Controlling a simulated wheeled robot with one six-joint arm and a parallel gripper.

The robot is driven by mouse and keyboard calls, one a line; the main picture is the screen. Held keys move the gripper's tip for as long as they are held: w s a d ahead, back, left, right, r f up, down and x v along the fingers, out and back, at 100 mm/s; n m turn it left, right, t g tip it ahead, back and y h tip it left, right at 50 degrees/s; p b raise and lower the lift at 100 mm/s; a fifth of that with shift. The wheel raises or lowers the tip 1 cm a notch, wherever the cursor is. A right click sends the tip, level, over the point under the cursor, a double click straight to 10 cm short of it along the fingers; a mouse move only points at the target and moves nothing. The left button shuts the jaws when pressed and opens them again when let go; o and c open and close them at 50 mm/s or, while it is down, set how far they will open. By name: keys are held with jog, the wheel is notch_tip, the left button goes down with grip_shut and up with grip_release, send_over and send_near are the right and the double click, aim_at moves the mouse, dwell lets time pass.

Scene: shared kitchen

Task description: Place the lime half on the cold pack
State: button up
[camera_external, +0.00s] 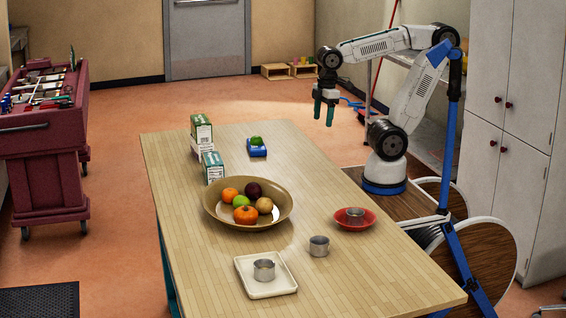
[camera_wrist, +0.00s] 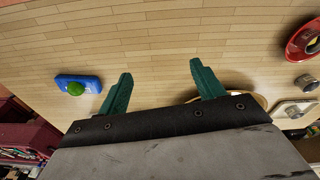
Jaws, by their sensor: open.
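The cold pack (camera_external: 257,152) is a small blue block lying flat near the far end of the wooden table. The lime half (camera_external: 256,141) is green and rests on top of the cold pack. In the wrist view the blue cold pack (camera_wrist: 91,80) lies left of the fingers, with the green lime half (camera_wrist: 76,88) on it. My gripper (camera_external: 325,108) has green fingers and hangs in the air to the right of the cold pack, apart from it. In the wrist view its fingers (camera_wrist: 160,85) are spread with nothing between them.
On the table (camera_external: 300,160) stand several small boxes (camera_external: 201,131), a wide fruit bowl (camera_external: 212,210), a red dish (camera_external: 369,224) holding a metal cup, another metal cup (camera_external: 319,246), and a cream tray (camera_external: 245,273) with a cup. The tabletop right of the cold pack is clear.

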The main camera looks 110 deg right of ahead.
jog(key=s+a+f+m, duration=0.1)
jog(key=s+a+f, duration=0.1)
jog(key=s, duration=0.3)
jog(key=shift+s+a+f+m, duration=0.25)
jog(key=shift+s+a+m, duration=0.15)
jog(key=shift+a, duration=0.2)
dwell(0.5)
